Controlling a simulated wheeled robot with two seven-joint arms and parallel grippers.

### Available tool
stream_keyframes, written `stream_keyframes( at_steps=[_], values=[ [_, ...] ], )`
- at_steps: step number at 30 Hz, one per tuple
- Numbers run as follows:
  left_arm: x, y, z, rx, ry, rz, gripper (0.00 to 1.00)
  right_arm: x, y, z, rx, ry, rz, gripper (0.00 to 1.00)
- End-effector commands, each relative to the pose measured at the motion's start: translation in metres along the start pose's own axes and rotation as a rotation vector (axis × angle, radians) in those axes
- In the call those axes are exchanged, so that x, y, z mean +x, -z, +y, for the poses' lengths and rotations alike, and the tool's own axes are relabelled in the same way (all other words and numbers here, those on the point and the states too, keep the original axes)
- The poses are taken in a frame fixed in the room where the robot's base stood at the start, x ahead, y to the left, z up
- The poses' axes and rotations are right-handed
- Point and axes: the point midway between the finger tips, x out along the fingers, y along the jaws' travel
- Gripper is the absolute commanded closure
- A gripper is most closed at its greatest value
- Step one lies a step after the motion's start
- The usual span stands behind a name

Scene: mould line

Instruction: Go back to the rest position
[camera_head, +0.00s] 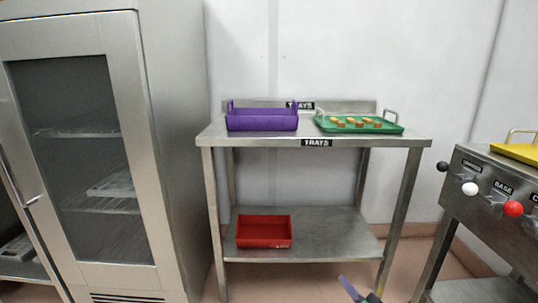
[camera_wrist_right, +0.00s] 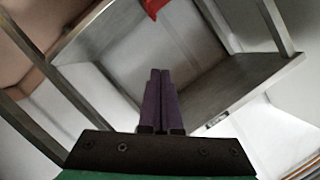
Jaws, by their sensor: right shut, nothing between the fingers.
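My right gripper (camera_head: 358,291) shows at the bottom edge of the head view, low in front of the steel table and apart from it. In the right wrist view its two purple fingers (camera_wrist_right: 159,100) lie together, shut with nothing between them. My left gripper is in neither view. The steel table (camera_head: 385,142) stands ahead against the wall, with a lower shelf (camera_head: 335,237).
On the table top are a purple tray (camera_head: 262,123) and a green tray (camera_head: 390,129) with several small tan pieces. A red bin (camera_head: 264,232) sits on the lower shelf. A glass-door cabinet (camera_head: 160,130) stands left; a control console (camera_head: 500,200) with knobs stands right.

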Motion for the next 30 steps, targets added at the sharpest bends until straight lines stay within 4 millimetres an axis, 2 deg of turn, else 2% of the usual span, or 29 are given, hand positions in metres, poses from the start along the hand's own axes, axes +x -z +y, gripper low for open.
stream_keyframes(
  at_steps=[1,3,6,9,12,18,19,25,28,30],
  values=[
    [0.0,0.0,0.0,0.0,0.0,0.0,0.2,-0.015,-0.04,0.014,-0.09,-0.053,-0.141,1.0],
    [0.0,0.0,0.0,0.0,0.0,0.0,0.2,-0.042,-0.088,0.032,-0.209,-0.123,-0.329,1.0],
    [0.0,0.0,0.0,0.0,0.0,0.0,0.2,-0.082,-0.138,0.056,-0.337,-0.207,-0.55,1.0],
    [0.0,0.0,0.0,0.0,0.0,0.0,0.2,-0.123,-0.172,0.074,-0.436,-0.276,-0.73,1.0],
    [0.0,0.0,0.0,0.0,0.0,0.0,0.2,-0.163,-0.196,0.089,-0.516,-0.337,-0.886,1.0],
    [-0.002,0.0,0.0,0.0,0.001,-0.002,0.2,-0.242,-0.221,0.109,-0.648,-0.45,-1.163,1.0],
    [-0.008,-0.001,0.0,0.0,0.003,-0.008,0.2,-0.24,-0.215,0.105,-0.645,-0.45,-1.156,1.0],
    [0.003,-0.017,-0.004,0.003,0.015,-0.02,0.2,-0.251,-0.224,0.119,-0.649,-0.463,-1.162,1.0],
    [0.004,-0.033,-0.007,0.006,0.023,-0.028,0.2,-0.265,-0.227,0.126,-0.654,-0.469,-1.166,1.0],
    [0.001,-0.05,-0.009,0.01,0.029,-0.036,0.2,-0.281,-0.228,0.13,-0.66,-0.474,-1.171,1.0]
  ],
)
